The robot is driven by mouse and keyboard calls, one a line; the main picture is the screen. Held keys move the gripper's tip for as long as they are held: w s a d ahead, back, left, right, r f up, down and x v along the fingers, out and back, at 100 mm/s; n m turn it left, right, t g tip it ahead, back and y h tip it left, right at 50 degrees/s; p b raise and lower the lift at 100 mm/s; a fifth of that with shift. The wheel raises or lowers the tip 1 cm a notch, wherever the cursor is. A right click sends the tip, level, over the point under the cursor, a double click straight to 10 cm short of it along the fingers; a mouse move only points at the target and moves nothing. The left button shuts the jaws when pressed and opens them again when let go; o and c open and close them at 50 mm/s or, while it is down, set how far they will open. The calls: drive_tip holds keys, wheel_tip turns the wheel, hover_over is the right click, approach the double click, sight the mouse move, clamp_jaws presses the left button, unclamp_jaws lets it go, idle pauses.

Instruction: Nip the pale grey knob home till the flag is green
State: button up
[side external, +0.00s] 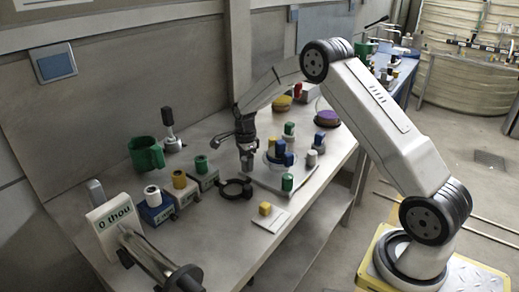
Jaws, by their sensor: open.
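My gripper (246,148) points down at the left edge of a white plate (268,183) on the bench; its jaws are small and dark here. A grey piece (247,164) stands right below the jaws; I cannot tell whether they touch it. A pale grey knob-like piece (312,158) stands at the plate's right side, apart from my gripper. I cannot tell which of these is the pale grey knob. Green-topped pieces (289,130) (287,182) and blue pieces (280,148) are on or around a round clear part on the plate. I cannot make out a flag for sure.
A black ring (235,189) lies left of the plate, beside a row of blue, yellow and green-topped blocks (180,190). A green mug (147,153) stands behind. A yellow cube (265,209) sits on a white card in front.

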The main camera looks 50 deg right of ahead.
drive_tip(key=shift+n, duration=0.3)
drive_tip(key=n, duration=0.4)
drive_tip(key=shift+n, duration=0.7)
drive_tip(key=n, duration=0.3)
drive_tip(key=shift+n, duration=1.5)
drive_tip(key=shift+n, duration=0.3)
drive_tip(key=shift+n, duration=2.7)
